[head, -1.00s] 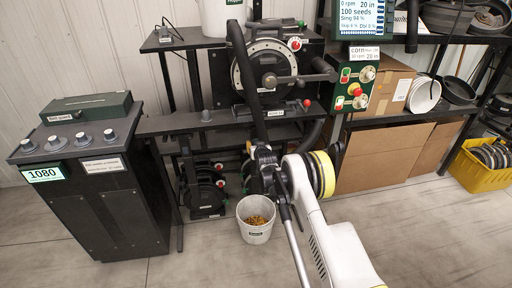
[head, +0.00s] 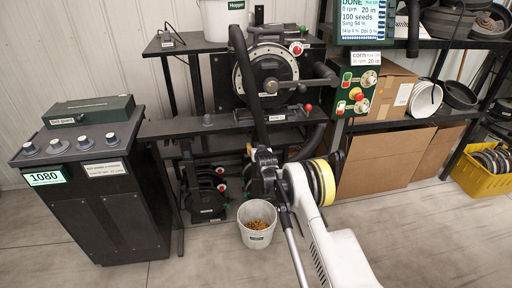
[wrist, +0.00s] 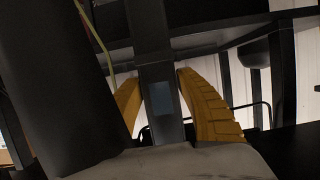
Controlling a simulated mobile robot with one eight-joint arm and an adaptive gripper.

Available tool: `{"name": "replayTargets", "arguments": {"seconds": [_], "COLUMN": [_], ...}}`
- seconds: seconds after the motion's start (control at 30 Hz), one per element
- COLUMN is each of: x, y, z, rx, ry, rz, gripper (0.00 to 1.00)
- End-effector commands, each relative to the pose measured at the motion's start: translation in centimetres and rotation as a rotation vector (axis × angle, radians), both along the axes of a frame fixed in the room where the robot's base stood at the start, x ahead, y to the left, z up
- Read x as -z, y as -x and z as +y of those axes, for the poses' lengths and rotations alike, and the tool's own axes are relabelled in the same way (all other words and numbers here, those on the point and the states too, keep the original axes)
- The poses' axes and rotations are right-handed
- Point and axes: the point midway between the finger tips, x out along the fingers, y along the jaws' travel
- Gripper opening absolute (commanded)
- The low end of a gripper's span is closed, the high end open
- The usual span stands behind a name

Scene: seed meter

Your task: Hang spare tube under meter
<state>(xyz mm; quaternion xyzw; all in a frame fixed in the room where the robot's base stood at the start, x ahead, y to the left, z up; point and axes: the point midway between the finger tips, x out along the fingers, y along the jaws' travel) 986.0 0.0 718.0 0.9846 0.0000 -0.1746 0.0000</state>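The seed meter (head: 268,75) is a dark housing with a pale round dial, mounted on a black stand. A long black tube (head: 248,88) rises in front of it, leaning left at its top. My gripper (head: 264,158) is at the tube's lower end, above a bucket. In the wrist view, my yellow fingers (wrist: 168,105) stand on both sides of a dark bar (wrist: 147,40) with a small bluish patch, and appear closed on it. The tube covers part of the meter. A curved dark hose (head: 316,138) hangs at the right below the meter.
A white bucket (head: 257,238) with yellow kernels stands on the floor under my gripper. A black control stand (head: 105,200) is at left. Several dark units (head: 205,195) sit low under the bench. Cardboard boxes (head: 385,160) and a yellow crate (head: 478,178) are at right. The front floor is clear.

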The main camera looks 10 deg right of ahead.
Motion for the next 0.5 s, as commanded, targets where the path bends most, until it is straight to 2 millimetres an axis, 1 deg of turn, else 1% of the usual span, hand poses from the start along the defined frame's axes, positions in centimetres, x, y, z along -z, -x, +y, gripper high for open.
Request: {"name": "replayTargets", "arguments": {"seconds": [0.07, 0.37, 0.47, 0.5], "x": [0.0, 0.0, -0.3, -0.5], "y": [0.0, 0.1, 0.8, 1.3], "z": [0.0, 0.0, 0.0, 0.0], "rx": [0.000, 0.000, 0.000, 0.000], "ry": [0.000, 0.000, 0.000, 0.000], "rz": [0.000, 0.001, 0.001, 0.001], "gripper": [0.60, 0.60, 0.60, 0.60]}}
